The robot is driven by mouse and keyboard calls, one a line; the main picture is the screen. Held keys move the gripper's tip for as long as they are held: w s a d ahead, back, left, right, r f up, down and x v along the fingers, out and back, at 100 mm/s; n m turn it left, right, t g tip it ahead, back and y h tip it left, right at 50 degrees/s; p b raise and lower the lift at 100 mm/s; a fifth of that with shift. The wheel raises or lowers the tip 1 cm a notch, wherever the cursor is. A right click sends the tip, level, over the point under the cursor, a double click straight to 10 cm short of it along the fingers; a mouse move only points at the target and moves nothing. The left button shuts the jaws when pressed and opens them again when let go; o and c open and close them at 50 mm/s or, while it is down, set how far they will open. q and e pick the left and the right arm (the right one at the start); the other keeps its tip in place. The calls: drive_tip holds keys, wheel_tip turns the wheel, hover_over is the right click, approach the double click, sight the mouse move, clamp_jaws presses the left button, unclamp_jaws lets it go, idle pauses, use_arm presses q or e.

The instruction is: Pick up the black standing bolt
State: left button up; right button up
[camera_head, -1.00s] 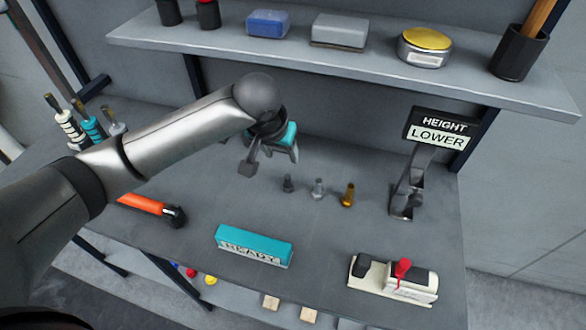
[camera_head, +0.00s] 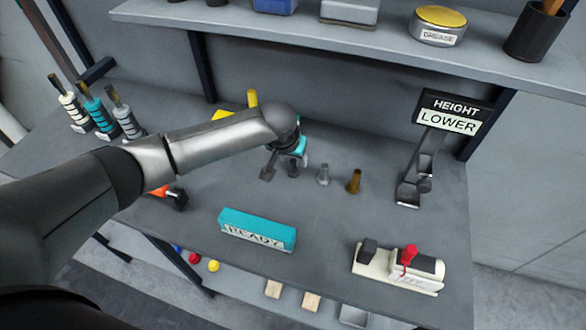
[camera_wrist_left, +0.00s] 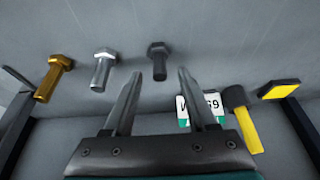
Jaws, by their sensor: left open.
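The black bolt (camera_head: 292,170) stands on the workbench at the left end of a row of three bolts, partly hidden by my left gripper in the head view. In the left wrist view, the black bolt (camera_wrist_left: 158,62) shows between and just beyond the two fingertips. My left gripper (camera_head: 285,168) is open and empty; its fingers also show in the left wrist view (camera_wrist_left: 159,76). I cannot tell whether a finger touches the bolt. My right gripper is not in view.
A silver bolt (camera_head: 323,175) and a brass bolt (camera_head: 354,181) stand to the right of the black one. A yellow-handled hammer (camera_wrist_left: 242,118) is near the gripper.

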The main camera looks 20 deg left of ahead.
sight(293, 167)
use_arm(q)
drive_tip(key=shift+x, duration=1.35)
clamp_jaws()
